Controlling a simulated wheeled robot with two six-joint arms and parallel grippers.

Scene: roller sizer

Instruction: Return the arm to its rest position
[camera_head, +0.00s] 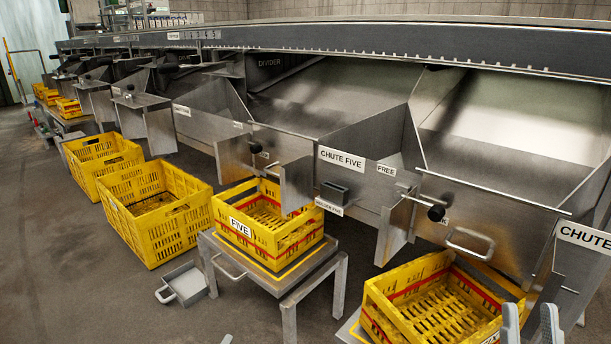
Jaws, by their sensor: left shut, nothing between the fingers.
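My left gripper (227,339) shows only as a small grey tip at the bottom edge, on the floor side of the small table; it is shut and holds nothing visible. My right gripper (531,326) is at the bottom right, its two grey fingers apart and empty, in front of the right yellow crate (388,318). The rest of both arms is out of view, so their posture cannot be told.
A yellow crate labelled FIVE (240,228) stands on a metal table (314,277) below chute five (342,159). A grey scoop-like tray (184,284) lies on the floor. Other yellow crates (150,236) line the left. Bare floor (80,290) lies front left.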

